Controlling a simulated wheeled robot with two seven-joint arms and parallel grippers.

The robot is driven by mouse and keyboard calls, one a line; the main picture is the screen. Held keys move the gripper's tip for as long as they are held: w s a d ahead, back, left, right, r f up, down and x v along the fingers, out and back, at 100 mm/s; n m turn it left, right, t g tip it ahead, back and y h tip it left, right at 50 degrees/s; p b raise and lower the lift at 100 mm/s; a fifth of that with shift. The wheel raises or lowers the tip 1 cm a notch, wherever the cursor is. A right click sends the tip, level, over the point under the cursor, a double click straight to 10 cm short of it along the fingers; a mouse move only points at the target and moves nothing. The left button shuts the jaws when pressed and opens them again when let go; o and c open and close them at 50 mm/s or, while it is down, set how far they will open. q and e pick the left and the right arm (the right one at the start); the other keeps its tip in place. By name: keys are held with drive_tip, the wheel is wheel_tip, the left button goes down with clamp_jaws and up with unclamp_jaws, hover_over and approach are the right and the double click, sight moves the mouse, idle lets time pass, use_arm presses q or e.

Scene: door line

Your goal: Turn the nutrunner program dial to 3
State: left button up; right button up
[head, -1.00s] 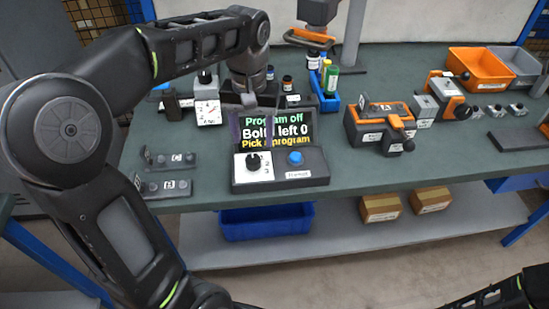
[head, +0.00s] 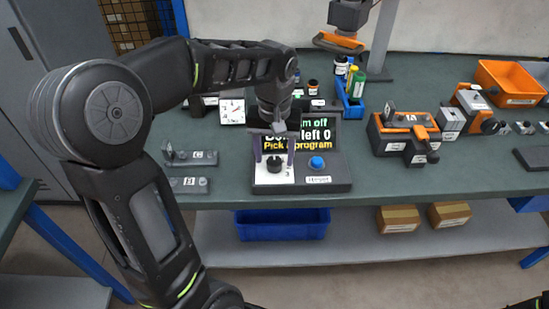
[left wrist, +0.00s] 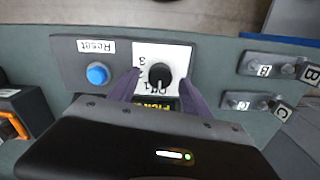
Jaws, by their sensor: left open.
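The program dial (head: 274,164) is a black knob on a white plate, at the left of the dark nutrunner control box (head: 335,182). The box's screen (head: 318,146), partly hidden by my gripper, reads "Pick a program" below "...am off". My left gripper (head: 274,151) points down over the dial, open. In the left wrist view its purple fingers (left wrist: 159,86) stand on either side of the knob, with gaps showing.
A blue reset button (head: 317,162) is right of the dial on the same box. Small fixtures (head: 190,157) lie to its left. A blue bottle holder (head: 352,105) stands behind, and an orange-and-black clamp device (head: 404,135) sits to the right.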

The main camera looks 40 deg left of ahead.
use_arm(q)
drive_tip(key=shift+f, duration=0.85)
drive_tip(key=shift+c, duration=0.6)
clamp_jaws()
